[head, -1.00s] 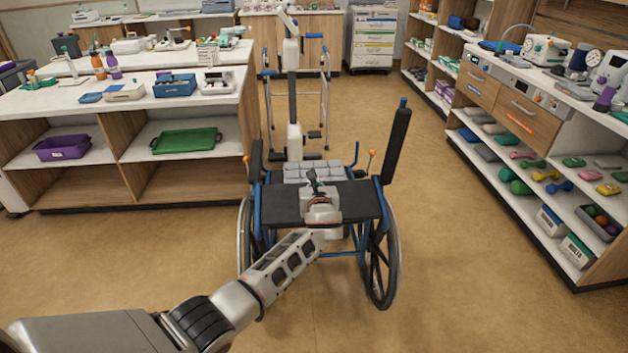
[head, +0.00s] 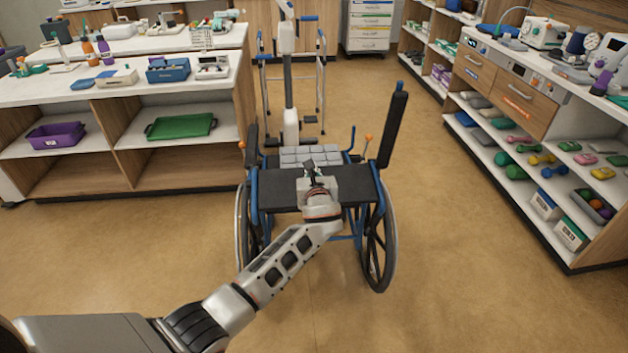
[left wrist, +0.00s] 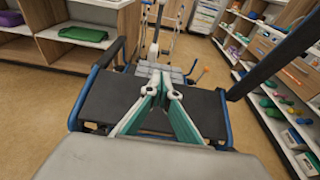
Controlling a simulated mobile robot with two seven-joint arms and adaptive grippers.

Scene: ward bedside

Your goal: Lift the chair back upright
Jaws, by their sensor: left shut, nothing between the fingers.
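The wheelchair (head: 376,245) has a blue frame, big dark wheels and a flat black panel (head: 350,185) lying nearly level across its near side. I cannot tell whether this panel is the backrest or the seat. A grey quilted pad (head: 310,155) shows just beyond it. Black padded bars (head: 394,130) stand up at both sides. My left gripper (head: 310,165) is shut and empty over the panel's far part, in front of the grey pad. In the left wrist view its green-sided fingers (left wrist: 160,82) meet at the tips; contact with the panel is unclear.
A blue walking frame (head: 320,80) and a white post (head: 290,120) stand beyond the chair. A shelf counter (head: 215,95) is close on the left; a shelf unit (head: 530,190) stands on the right. Floor (head: 440,290) is clear around the chair's near side and right.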

